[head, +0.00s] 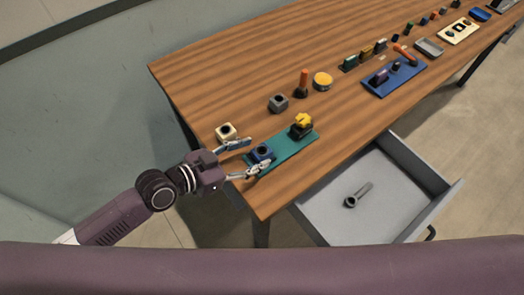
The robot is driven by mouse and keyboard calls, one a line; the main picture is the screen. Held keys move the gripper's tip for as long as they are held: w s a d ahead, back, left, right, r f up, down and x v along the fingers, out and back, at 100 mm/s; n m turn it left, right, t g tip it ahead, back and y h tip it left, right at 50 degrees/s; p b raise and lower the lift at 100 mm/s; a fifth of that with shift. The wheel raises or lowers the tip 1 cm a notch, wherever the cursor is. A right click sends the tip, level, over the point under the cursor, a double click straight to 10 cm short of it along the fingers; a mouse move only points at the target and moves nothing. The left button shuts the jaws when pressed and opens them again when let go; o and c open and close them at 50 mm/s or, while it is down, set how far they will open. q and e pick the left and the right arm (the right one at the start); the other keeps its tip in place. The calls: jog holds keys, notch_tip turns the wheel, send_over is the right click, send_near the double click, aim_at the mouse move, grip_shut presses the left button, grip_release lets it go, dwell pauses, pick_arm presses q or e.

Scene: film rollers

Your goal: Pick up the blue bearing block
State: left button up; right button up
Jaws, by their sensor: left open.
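The blue bearing block (262,152) is a small blue cube with a dark round hole. It sits on the near left end of a teal mat (285,156) at the table's left corner. My left gripper (250,157) comes in from the left and is open. Its two fingers lie on either side of the blue block, one beyond it and one nearer the table edge. I cannot tell whether either finger touches it. My right gripper is not in view.
A cream block (226,132) stands close to the far finger. A grey block (278,103) and a yellow-topped black part (302,126) are nearby. An open drawer (330,213) juts from the table front with a wrench-like tool (357,196) inside.

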aim_at(263, 149)
pick_arm(q)
jog(key=shift+x, duration=1.9)
grip_shut()
